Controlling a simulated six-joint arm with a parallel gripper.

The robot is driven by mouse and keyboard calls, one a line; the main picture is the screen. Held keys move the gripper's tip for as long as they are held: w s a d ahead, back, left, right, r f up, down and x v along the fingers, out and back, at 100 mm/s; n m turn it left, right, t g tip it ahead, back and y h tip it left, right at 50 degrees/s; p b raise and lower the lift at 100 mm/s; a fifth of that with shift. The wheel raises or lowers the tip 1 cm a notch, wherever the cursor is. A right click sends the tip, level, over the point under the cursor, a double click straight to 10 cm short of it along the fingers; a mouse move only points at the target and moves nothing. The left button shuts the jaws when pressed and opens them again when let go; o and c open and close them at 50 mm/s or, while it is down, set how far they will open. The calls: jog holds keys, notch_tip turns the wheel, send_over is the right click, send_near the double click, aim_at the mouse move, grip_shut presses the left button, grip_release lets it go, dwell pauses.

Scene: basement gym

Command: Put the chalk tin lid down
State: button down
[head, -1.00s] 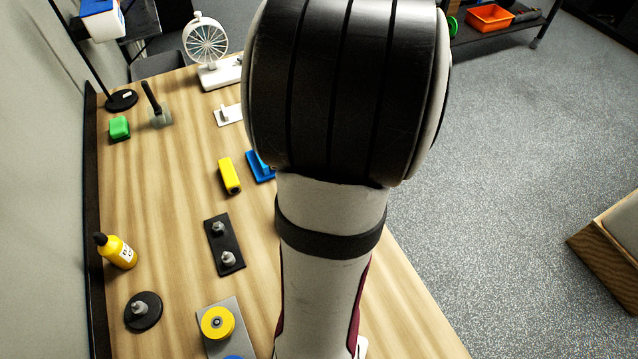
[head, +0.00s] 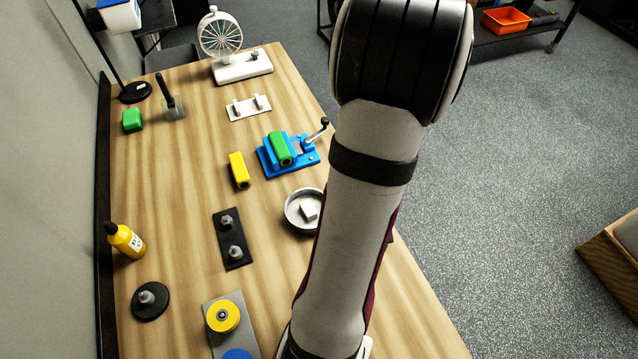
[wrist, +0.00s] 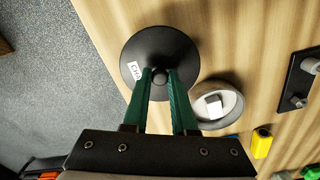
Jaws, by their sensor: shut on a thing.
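The chalk tin lid (wrist: 150,48) is a dark round disc with a small knob and a white label, seen in the wrist view. My gripper (wrist: 160,76) has its green fingers shut on the knob. The lid shows over the wooden table near its edge, beside the tin; whether it touches the table I cannot tell. The open chalk tin (head: 291,222) is a grey round pan with a white block (head: 309,211) inside. The tin also shows in the wrist view (wrist: 236,110), right of the lid. In the head view my arm hides the gripper and most or all of the lid.
A blue fixture (head: 268,168) with a green block and crank stands behind the tin. A yellow block (head: 240,170) and a black plate with two pegs (head: 233,240) lie to its left. The table edge (wrist: 100,50) runs close to the lid.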

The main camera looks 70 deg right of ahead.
notch_tip(320, 180, down, 4)
jog(key=shift+f, duration=0.1)
jog(key=c, duration=0.7)
grip_release()
notch_tip(320, 180, up, 12)
jog(key=shift+r, duration=0.1)
jog(key=shift+w, duration=0.15)
